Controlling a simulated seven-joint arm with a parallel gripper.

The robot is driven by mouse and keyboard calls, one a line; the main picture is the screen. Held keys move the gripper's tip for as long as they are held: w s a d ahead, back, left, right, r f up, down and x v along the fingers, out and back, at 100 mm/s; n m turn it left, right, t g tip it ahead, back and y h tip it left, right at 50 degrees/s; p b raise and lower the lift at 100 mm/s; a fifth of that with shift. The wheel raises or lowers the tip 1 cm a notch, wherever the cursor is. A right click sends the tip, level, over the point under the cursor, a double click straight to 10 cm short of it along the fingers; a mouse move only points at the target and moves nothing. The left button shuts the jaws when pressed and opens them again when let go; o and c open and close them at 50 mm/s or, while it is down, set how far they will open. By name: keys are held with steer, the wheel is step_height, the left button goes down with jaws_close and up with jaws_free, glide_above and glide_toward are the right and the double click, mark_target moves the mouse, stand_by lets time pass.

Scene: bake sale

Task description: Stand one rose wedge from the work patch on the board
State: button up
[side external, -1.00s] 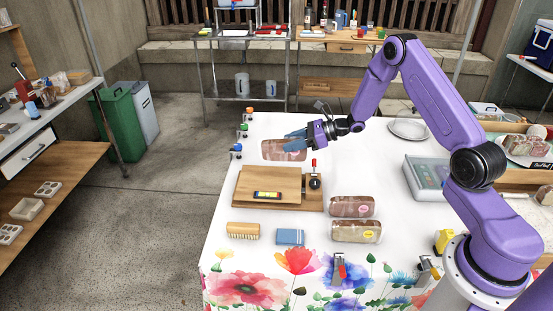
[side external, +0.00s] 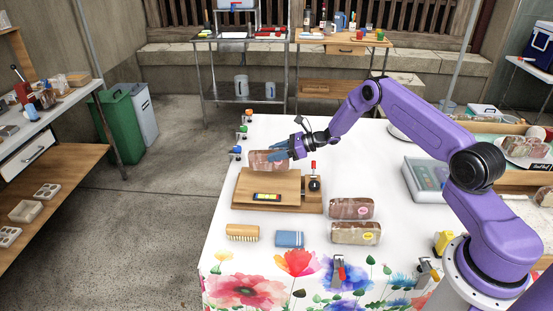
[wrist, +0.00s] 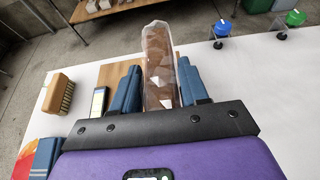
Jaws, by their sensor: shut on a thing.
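My gripper (side external: 284,152) is shut on a clear-wrapped, brown-pink wedge (side external: 262,161). In the wrist view the wedge (wrist: 158,65) stands up between the two blue fingers (wrist: 160,88). It is at the far edge of the wooden board (side external: 242,188); I cannot tell whether it touches the board. No label shows on it. Two more wrapped pieces lie right of the board: one with a pink label (side external: 345,208) and one with a yellow label (side external: 350,232). The board also shows in the wrist view (wrist: 112,74).
A yellow-and-black level (side external: 267,196) lies on the board. A red-and-black handle (side external: 314,182) stands at its right end. Small coloured-top items (side external: 236,150) line the left edge. A scale (side external: 428,180) stands right.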

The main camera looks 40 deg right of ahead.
steer(key=shift+f, duration=1.2)
steer(key=shift+f, duration=0.15)
steer(key=o, duration=0.7)
